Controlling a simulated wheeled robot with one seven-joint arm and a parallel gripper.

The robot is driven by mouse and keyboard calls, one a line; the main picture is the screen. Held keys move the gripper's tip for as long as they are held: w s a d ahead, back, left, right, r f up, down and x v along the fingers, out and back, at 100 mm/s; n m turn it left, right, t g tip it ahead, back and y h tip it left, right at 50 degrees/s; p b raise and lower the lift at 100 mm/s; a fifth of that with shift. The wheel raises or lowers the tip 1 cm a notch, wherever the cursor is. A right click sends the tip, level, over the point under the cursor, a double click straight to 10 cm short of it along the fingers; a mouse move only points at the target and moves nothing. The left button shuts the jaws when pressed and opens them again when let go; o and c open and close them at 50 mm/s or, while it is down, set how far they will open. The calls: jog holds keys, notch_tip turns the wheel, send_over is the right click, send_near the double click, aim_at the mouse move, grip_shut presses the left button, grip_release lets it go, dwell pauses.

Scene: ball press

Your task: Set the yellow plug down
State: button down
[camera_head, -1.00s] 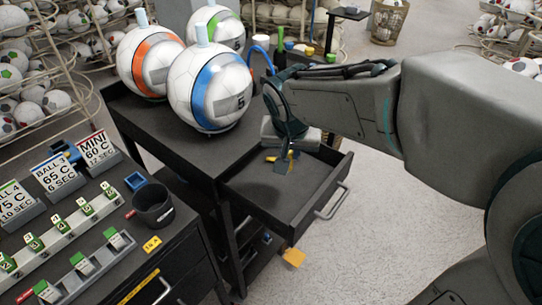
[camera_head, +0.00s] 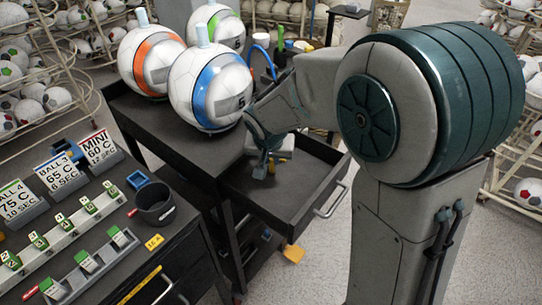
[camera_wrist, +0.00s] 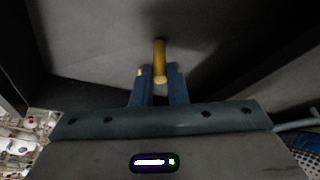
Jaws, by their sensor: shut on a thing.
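The yellow plug (camera_wrist: 160,58) is a short yellow rod in the wrist view. It sits between the two blue fingers of my gripper (camera_wrist: 160,76), which is shut on it. Dark grey surfaces lie beyond it; I cannot tell whether the plug touches them. In the head view my gripper (camera_head: 265,165) points down inside or just over the open drawer (camera_head: 325,192) of the black cart. The plug is not clear there, because my wrist and fingers cover most of that spot.
Balls with orange, blue (camera_head: 212,85) and green bands stand on the cart top (camera_head: 160,112) behind the drawer. A bench at left holds a dark cup (camera_head: 155,205), number signs and green-tagged blocks. A yellow piece (camera_head: 293,253) shows below the drawer. The drawer's right part is bare.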

jog(key=shift+f+b, duration=0.2)
jog(key=shift+b, duration=0.15)
jog(key=c, duration=1.4)
grip_release()
jog(key=shift+r, duration=0.1)
jog(key=shift+c, duration=0.2)
jog(key=shift+r, duration=0.1)
